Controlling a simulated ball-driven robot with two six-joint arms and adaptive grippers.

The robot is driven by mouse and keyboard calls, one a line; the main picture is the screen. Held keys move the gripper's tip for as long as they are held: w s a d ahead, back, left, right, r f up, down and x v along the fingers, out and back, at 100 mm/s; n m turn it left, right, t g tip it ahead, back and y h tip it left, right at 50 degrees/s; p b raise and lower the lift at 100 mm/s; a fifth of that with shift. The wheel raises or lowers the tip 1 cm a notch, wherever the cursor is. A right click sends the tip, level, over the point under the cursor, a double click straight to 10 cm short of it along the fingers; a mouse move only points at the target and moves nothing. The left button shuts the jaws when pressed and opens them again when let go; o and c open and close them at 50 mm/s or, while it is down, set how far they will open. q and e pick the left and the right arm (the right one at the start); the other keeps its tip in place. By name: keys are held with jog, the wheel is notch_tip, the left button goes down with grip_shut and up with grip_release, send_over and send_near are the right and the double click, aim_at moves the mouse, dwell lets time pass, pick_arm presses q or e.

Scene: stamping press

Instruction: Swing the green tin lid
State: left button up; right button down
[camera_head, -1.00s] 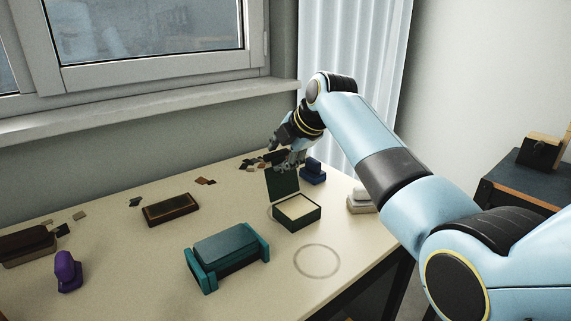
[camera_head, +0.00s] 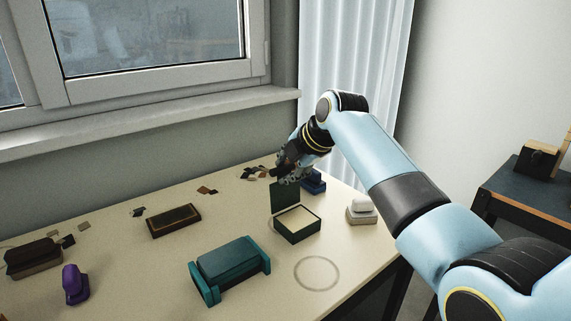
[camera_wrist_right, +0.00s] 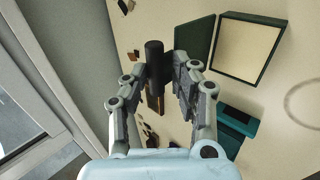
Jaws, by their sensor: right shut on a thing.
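The green tin (camera_head: 297,237) stands on the table with a cream inside. Its dark green lid (camera_head: 284,200) stands up, roughly vertical, at the tin's back left edge. In the right wrist view the lid (camera_wrist_right: 194,45) lies beside the open tin (camera_wrist_right: 222,76). My right gripper (camera_head: 291,176) is at the lid's upper edge, above the table. In the right wrist view my right gripper (camera_wrist_right: 162,72) is shut on a dark cylinder (camera_wrist_right: 154,62), between its fingers and just left of the lid. I cannot tell whether it touches the lid. My left gripper is not in view.
A blue stamp (camera_head: 314,183) stands close behind the gripper, and a white stamp (camera_head: 362,210) at the right edge. A teal press (camera_head: 230,268), a brown box (camera_head: 174,220) and a purple stamp (camera_head: 75,284) stand left. A drawn ring (camera_head: 317,290) marks clear tabletop.

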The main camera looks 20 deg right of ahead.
jog(key=shift+s+f, duration=0.1)
jog(key=shift+f, duration=0.05)
jog(key=s+p, duration=0.1)
jog(key=s+d+p, duration=0.1)
jog(key=shift+s+f, duration=0.15)
jog(key=shift+s, duration=0.2)
jog(key=shift+s+d+f+p, duration=0.15)
jog(key=shift+s+d+p, duration=0.05)
jog(key=shift+s+p, duration=0.35)
jog(key=shift+s+d+f+p, duration=0.15)
jog(key=shift+s+p, duration=0.35)
